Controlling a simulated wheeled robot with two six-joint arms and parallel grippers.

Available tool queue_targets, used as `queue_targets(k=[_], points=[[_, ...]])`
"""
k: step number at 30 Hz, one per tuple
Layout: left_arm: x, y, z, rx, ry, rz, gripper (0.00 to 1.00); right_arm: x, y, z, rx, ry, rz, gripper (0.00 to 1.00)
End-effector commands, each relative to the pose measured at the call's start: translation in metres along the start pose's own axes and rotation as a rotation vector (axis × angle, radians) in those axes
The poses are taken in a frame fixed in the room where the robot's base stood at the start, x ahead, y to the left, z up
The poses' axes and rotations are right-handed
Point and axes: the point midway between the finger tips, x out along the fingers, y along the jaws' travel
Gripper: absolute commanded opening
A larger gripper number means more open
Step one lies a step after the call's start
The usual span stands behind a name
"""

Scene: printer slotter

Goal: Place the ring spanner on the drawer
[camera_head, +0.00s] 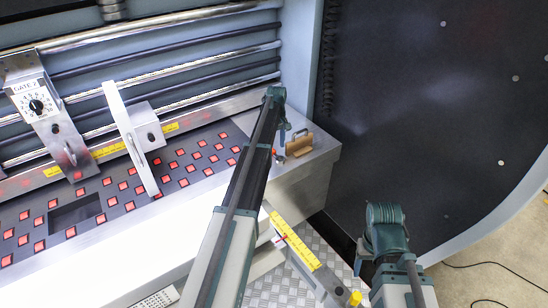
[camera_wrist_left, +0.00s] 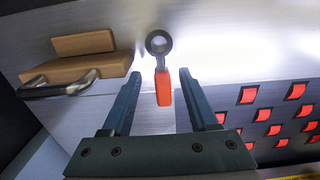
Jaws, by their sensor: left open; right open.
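The ring spanner (camera_wrist_left: 163,85) has a grey ring end and an orange handle. In the left wrist view it lies on the bare metal surface, its handle between the spread fingers of my left gripper (camera_wrist_left: 159,73), with gaps on both sides. In the head view my left gripper (camera_head: 281,138) is over the right end of the machine bed, and only a small orange part of the spanner (camera_head: 278,158) shows beside it. My right gripper (camera_head: 386,236) is open, low at the right, away from the machine. I cannot tell which part is the drawer.
A wooden block (camera_head: 299,143) with a metal handle, also in the left wrist view (camera_wrist_left: 80,66), sits beside the spanner. Red squares (camera_head: 186,168) cover the dark panel to the left. Upright metal brackets (camera_head: 130,135) stand on the bed. A dark panel (camera_head: 430,90) rises at right.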

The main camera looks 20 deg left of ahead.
Motion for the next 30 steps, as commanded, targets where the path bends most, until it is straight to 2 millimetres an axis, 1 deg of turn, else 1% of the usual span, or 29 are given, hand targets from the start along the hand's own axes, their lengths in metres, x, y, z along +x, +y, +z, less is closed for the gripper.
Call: queue_targets(k=[1,7,10,17,21,27,30], points=[[0.013,-0.001,-0.001,0.000,0.000,0.000,0.60,0.013,-0.001,-0.001,0.000,0.000,0.000,0.64],[0.036,-0.002,-0.002,0.000,0.000,0.000,0.60,0.036,-0.003,-0.002,0.000,0.000,0.000,0.64],[0.039,-0.002,-0.002,0.000,0.000,0.000,0.60,0.039,-0.004,-0.002,0.000,0.000,0.000,0.64],[0.037,-0.002,-0.002,0.000,0.000,0.000,0.60,0.037,-0.004,-0.002,0.000,0.000,0.000,0.64],[0.037,-0.002,-0.002,0.000,0.000,0.000,0.35,0.037,-0.004,-0.002,0.000,0.000,0.000,0.64],[0.037,-0.002,-0.002,0.000,0.000,0.000,0.00,0.037,-0.004,-0.002,0.000,0.000,0.000,0.64],[0.037,-0.002,-0.002,0.000,0.000,0.000,0.00,0.037,-0.004,-0.002,0.000,0.000,0.000,0.64]])
